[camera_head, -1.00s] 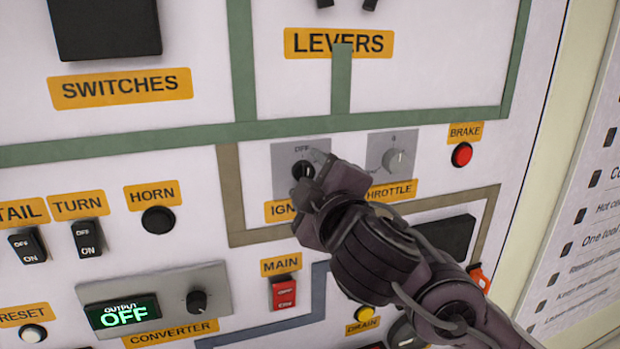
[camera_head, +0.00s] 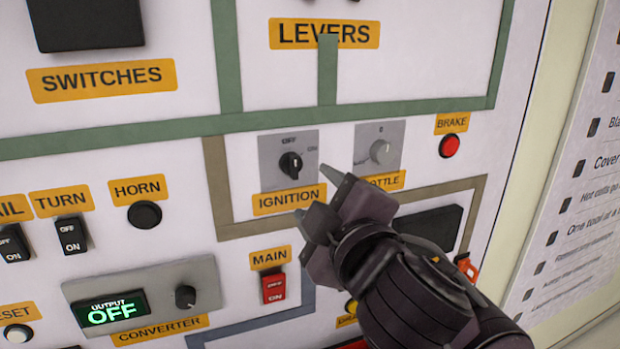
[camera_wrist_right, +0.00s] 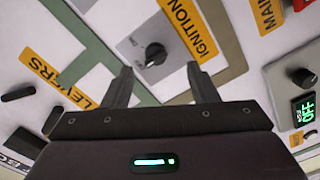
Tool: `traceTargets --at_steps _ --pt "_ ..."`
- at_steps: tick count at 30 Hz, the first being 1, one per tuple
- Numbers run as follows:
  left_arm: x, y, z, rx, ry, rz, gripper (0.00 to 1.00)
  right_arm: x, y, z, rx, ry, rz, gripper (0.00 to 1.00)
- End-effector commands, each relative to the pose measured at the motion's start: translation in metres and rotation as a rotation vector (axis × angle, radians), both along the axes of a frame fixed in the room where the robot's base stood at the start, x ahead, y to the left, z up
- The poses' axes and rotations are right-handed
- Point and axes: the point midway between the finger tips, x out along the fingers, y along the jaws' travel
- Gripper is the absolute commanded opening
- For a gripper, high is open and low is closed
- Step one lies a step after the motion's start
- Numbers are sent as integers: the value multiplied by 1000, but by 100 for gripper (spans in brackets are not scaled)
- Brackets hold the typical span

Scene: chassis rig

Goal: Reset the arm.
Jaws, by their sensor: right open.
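My right gripper (camera_head: 312,190) is open and empty in front of the panel, to the lower right of the ignition knob. Its two fingers also show apart in the right wrist view (camera_wrist_right: 165,88). The black ignition knob (camera_head: 291,164) sits on a grey plate marked OFF and ON, above the yellow IGNITION label (camera_head: 289,199). The knob also shows in the right wrist view (camera_wrist_right: 155,54), beyond the fingers and apart from them. My right forearm comes in from the lower right and hides part of the panel. My left gripper is not in view.
The throttle knob (camera_head: 380,151) and red brake button (camera_head: 449,145) are close by on the right. The red main switch (camera_head: 273,288) and converter display (camera_head: 110,308), reading OFF, are below left. A printed notice (camera_head: 580,200) is at the right.

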Motion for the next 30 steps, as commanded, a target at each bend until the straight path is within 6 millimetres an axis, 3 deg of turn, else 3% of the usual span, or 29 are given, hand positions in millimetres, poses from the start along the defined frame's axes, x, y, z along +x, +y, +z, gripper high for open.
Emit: traceTargets --at_steps 5,10,15,18,24,30 --pt "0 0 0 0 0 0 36 9 -21 -64 131 219 -61 53" --pt "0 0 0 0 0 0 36 5 -55 -153 288 501 -186 53" --pt "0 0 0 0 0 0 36 -23 -92 -246 417 782 -354 53" --pt "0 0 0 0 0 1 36 -47 -111 -291 470 915 -451 53" --pt "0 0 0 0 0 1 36 -92 -137 -350 530 1099 -605 53" --pt "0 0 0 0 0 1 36 -137 -157 -391 561 1236 -737 53"
